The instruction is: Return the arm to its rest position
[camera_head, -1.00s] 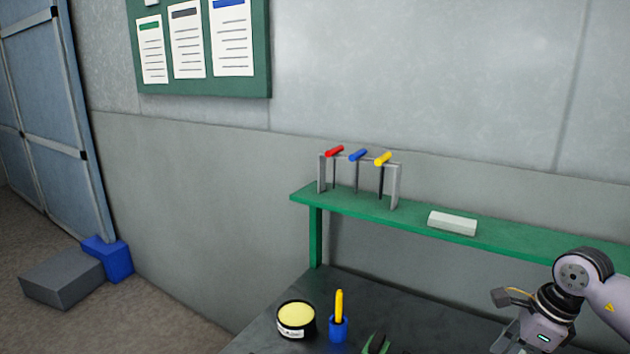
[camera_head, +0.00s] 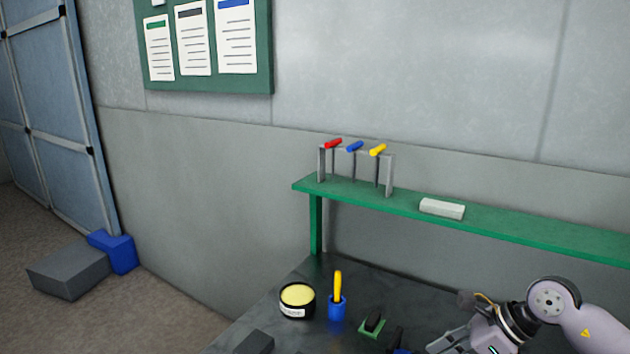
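My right arm comes in from the right edge, with its pale wrist joint and dark connector above the bench. My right gripper (camera_head: 446,340) is at the bottom right, over the dark bench top (camera_head: 345,268). Its grey finger parts point left and down and are partly cut off by the lower edge, so I cannot tell its opening or whether it holds anything. My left gripper and arm are out of view.
A tub with yellow contents (camera_head: 297,300), a blue cup with a yellow-handled tool (camera_head: 337,306) and a black item on a green base (camera_head: 372,323) stand on the bench. A green shelf (camera_head: 500,224) behind bears a tool rack (camera_head: 390,176) and a white block (camera_head: 442,209).

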